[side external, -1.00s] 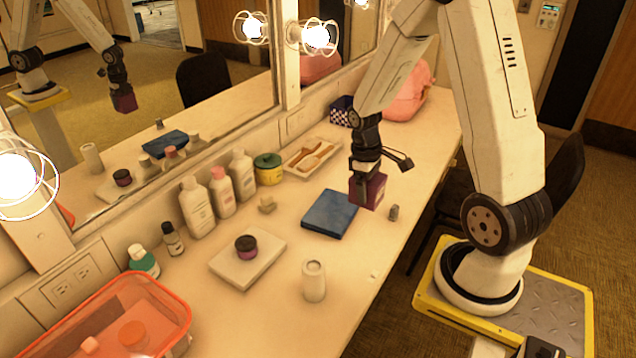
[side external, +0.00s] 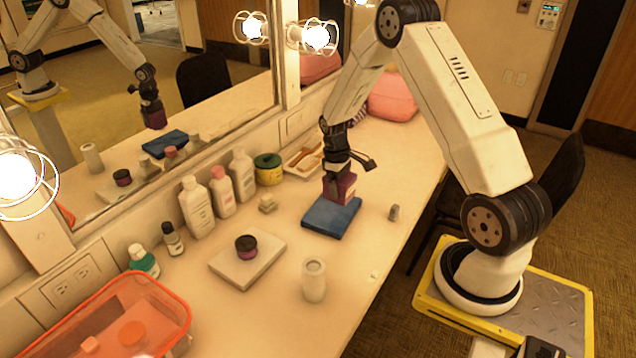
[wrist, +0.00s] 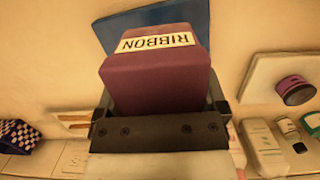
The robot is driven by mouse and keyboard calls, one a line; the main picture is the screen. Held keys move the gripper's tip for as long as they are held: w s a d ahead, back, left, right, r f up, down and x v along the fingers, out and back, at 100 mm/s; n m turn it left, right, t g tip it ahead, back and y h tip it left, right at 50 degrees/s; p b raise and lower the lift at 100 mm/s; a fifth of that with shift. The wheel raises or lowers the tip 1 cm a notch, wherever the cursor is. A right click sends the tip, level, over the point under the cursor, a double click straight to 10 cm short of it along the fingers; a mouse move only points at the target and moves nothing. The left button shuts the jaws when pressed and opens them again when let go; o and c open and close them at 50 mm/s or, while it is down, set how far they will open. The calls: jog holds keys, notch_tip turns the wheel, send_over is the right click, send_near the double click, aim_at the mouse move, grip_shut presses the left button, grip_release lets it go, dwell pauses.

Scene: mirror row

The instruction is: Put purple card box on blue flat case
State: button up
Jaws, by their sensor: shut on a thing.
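The purple card box (side external: 341,187) is held in my gripper (side external: 338,176) above the far part of the blue flat case (side external: 328,219). I cannot tell from the side view whether its underside touches the case. In the wrist view the purple card box (wrist: 158,72), with a label reading RIBBON, sits between the fingers of my gripper (wrist: 160,105). The blue flat case (wrist: 150,22) shows behind the box there, partly hidden by it. The case lies flat on the counter.
A white slab (side external: 248,268) bears a small dark jar (side external: 246,246). White bottles (side external: 196,207), a green tin (side external: 268,169) and a tray (side external: 300,160) line the mirror side. An orange bin (side external: 120,315) stands at front left.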

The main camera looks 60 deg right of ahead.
jog(key=shift+w+d+f, duration=0.25)
jog(key=shift+w+f, duration=0.3)
jog(key=shift+f, duration=0.15)
jog(key=shift+w+d+f, duration=0.25)
jog(key=shift+w+f, duration=0.25)
jog(key=shift+f, duration=0.15)
jog(key=shift+f, duration=0.1)
jog(key=shift+w+d+f, duration=0.1)
jog(key=shift+w+f, duration=0.1)
jog(key=shift+f, duration=1.55)
jog(key=shift+f, duration=0.1)
jog(key=o, duration=1)
notch_tip(320, 180, up, 12)
jog(key=w, duration=0.1)
jog(key=shift+w, duration=0.4)
